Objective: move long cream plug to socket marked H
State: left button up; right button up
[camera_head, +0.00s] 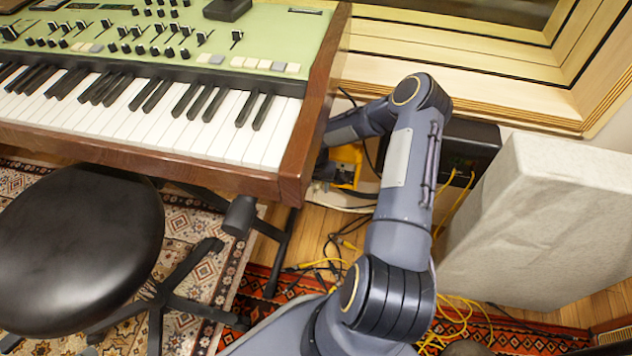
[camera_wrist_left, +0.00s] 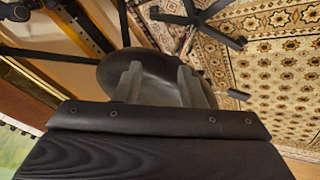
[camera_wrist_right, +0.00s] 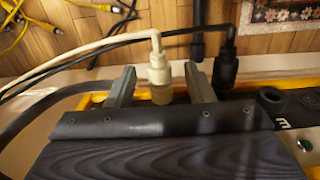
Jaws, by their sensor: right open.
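The long cream plug (camera_wrist_right: 160,78) stands upright in the yellow-edged power strip in the right wrist view, its cream cable (camera_wrist_right: 100,42) running off left. My right gripper (camera_wrist_right: 161,71) is open, with one finger on each side of the plug; I cannot tell if either touches it. In the head view the right gripper is mostly hidden beside the keyboard's right end, near the yellow strip box (camera_head: 346,166). No socket marked H is readable. My left gripper (camera_wrist_left: 158,76) is open and empty, with the black stool seat beyond it.
A black plug (camera_wrist_right: 225,68) stands just right of the right gripper. Beyond it is an empty round socket (camera_wrist_right: 271,98) with a partly readable letter. The keyboard (camera_head: 190,110), black box (camera_head: 468,145) and pale fabric panel (camera_head: 545,225) crowd my right arm. Yellow cables (camera_head: 450,315) lie on the floor.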

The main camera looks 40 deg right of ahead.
grip_shut()
dwell(0.5)
